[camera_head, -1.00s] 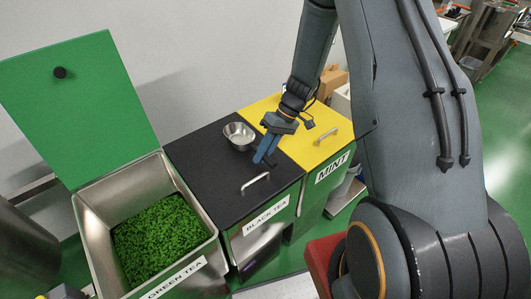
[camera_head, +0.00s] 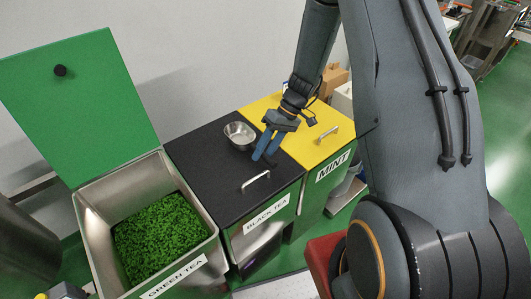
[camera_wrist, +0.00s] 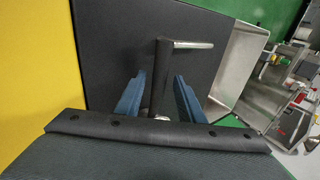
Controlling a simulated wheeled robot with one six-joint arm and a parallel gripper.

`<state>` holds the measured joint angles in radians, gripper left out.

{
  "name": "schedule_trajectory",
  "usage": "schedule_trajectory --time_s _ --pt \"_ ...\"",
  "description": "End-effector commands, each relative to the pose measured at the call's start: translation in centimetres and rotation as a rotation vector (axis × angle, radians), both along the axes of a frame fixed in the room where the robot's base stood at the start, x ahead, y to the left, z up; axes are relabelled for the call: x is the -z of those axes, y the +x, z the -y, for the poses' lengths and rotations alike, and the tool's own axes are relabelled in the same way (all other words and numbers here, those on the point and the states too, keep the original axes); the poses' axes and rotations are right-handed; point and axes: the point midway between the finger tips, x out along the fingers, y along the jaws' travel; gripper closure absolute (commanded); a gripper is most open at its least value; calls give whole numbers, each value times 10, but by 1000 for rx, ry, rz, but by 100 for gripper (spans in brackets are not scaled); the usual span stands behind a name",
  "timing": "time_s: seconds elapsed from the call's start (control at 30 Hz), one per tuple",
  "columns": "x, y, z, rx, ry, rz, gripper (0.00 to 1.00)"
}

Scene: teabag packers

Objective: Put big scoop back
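A round steel bowl (camera_head: 240,135), which may be the big scoop, rests on the black lid (camera_head: 205,165) of the black tea bin, near its back right. My gripper (camera_head: 262,158) is above the same lid, just right of and in front of the bowl, pointing down. Its two blue fingers are apart. The bowl is not seen in the wrist view.
The green tea bin (camera_head: 90,235) stands open at left, filled with green leaves, its green lid (camera_head: 75,105) raised. The yellow mint lid (camera_head: 290,145) is shut at right, with its own handle (camera_head: 327,133). Cardboard boxes (camera_head: 335,78) stand behind.

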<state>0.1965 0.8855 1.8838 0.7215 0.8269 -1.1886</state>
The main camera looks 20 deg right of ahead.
Motion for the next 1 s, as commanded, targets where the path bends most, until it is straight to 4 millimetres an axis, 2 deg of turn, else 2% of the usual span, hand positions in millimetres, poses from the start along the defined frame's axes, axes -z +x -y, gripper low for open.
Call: schedule_trajectory --time_s 0.43,0.73,0.87,1.0 --pt "-68 16 45 1 -1 5 65" --pt "-93 17 58 3 -9 -1 65" --pt "-102 1 52 28 -87 -20 65" --pt "-115 -35 41 99 -254 -28 65"
